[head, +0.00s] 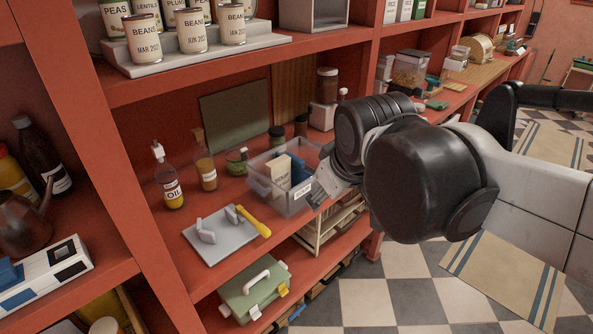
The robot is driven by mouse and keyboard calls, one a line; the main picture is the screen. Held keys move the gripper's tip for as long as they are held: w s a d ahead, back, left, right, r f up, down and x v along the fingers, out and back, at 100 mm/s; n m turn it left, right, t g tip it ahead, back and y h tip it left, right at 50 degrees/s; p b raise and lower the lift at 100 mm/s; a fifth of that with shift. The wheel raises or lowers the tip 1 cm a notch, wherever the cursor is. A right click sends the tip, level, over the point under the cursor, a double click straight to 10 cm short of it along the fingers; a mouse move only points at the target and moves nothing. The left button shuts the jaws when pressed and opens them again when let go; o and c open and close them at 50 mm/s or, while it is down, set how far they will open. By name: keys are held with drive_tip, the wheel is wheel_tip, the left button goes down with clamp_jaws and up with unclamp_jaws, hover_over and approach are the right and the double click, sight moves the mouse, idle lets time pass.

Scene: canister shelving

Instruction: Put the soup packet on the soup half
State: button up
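A cream packet (281,174) with small dark print stands upright in a clear bin (262,192) on the middle shelf. Its print is too small to read, so I cannot tell for sure that it is the soup packet. A dark blue item (298,167) is beside it in the right part of the bin. A white label (303,189) is on the bin's front, its wording unclear. My gripper (318,194) is at the bin's front right edge, partly hidden by my wrist. I cannot see whether its fingers are open or shut, or whether they touch the bin.
A grey board (222,243) with white pieces and a yellow-handled tool (254,221) lies left of the bin. An oil bottle (168,180) and jars (206,170) stand behind. An upper shelf with cans (191,30) overhangs. A green box (254,290) is below.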

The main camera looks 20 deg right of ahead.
drive_tip(key=s+f+m+t, duration=0.1)
drive_tip(key=s+f+m, duration=0.2)
drive_tip(key=s, duration=0.3)
drive_tip(key=shift+f+m, duration=0.25)
drive_tip(key=shift+m, duration=0.25)
drive_tip(key=shift+s+a, duration=0.1)
